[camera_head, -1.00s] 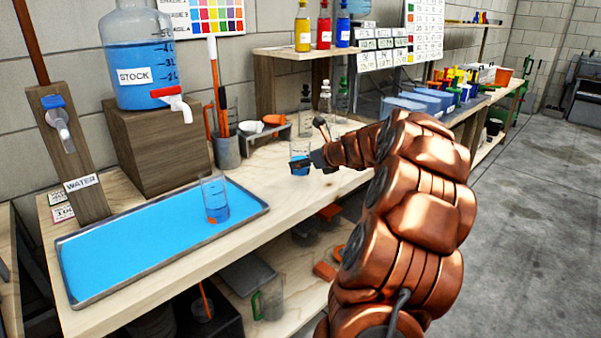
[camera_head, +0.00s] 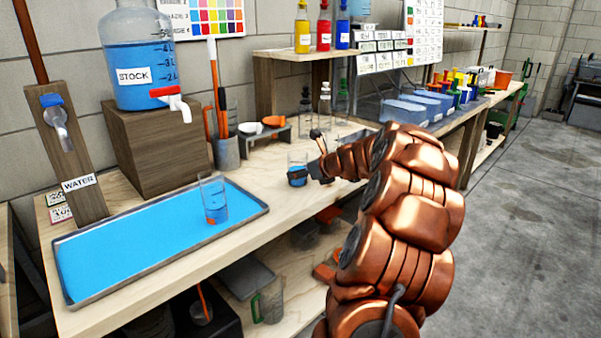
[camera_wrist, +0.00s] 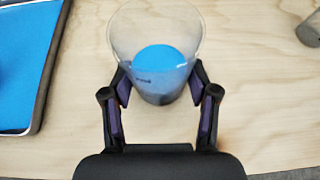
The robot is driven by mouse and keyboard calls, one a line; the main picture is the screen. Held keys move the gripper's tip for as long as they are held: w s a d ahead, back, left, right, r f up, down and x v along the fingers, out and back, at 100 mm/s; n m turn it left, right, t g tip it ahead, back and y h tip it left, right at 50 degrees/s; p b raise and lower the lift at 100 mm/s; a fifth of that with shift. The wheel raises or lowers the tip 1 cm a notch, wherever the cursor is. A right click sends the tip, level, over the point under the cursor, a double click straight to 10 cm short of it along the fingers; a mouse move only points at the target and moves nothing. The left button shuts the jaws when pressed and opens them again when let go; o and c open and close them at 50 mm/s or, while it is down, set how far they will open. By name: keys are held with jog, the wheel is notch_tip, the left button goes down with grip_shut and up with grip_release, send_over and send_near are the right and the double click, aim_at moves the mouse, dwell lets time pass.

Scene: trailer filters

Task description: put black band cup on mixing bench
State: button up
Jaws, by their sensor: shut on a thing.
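My gripper (camera_head: 297,178) is shut on a clear cup (camera_head: 298,160) with blue liquid in it. The cup is upright over the pale wooden bench (camera_head: 262,192), right of the blue tray; I cannot tell if its base touches the wood. In the wrist view the cup (camera_wrist: 158,25) stands between the two dark fingers of my gripper (camera_wrist: 159,78), with blue liquid low inside. A small dark mark shows on its wall; the fingers hide part of it, and I cannot make out a black band. A second clear cup (camera_head: 213,190) with blue liquid and an orange-red base band stands in the tray.
The blue-filled tray (camera_head: 150,268) lies left on the bench. Behind are a stock jug (camera_head: 138,75) on a wooden block, a tool holder (camera_head: 226,153) and a small grey stand (camera_head: 270,133). Bottles (camera_head: 325,98) stand behind the gripper. Bare wood lies around the held cup.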

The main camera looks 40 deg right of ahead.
jog(key=o, duration=1.4)
jog(key=shift+s+r, duration=0.25)
jog(key=shift+r, duration=0.05)
jog(key=shift+p+v, duration=1)
jog(key=shift+v, duration=4.7)
jog(key=shift+a+f, duration=0.1)
